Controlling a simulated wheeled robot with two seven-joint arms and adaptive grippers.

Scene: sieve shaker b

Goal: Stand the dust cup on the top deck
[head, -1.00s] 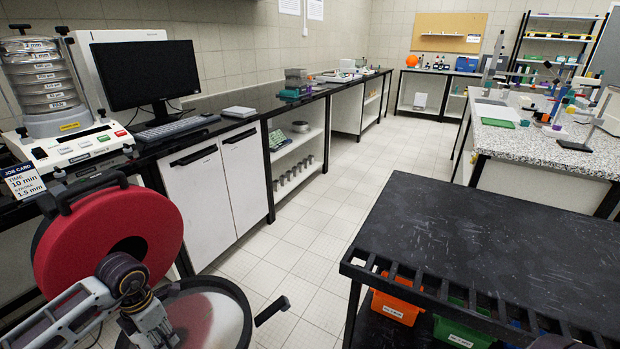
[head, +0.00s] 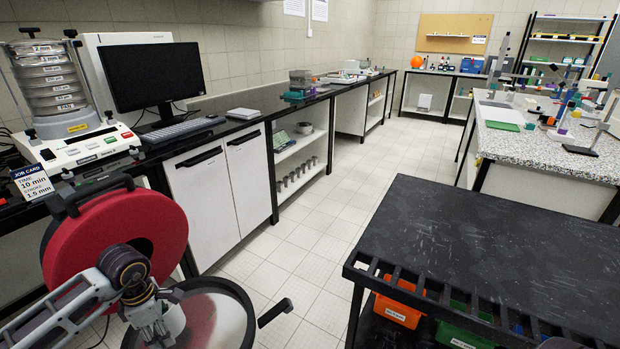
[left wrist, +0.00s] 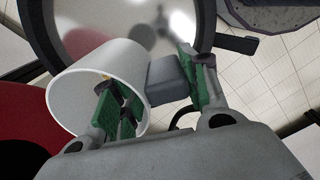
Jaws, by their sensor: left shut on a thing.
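The dust cup, a white open cup (left wrist: 68,97), shows in the left wrist view with its mouth toward the camera. My left gripper (left wrist: 155,90) is shut on it. One green-padded finger shows against the cup's mouth and the other stands to its right, with a grey block on the cup's side between them. In the head view my left gripper (head: 160,325) is low at the left, in front of a red drum; the cup is hard to make out there. The top deck, a scuffed black surface (head: 490,255), is at the right and looks bare. My right gripper is not in view.
The red drum (head: 85,235) and a clear black-rimmed disc (head: 222,320) lie close by my left gripper. The sieve shaker (head: 90,145) stands on the left bench beside a monitor (head: 155,75). A slatted rail (head: 440,295) edges the deck. Tiled floor is free between.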

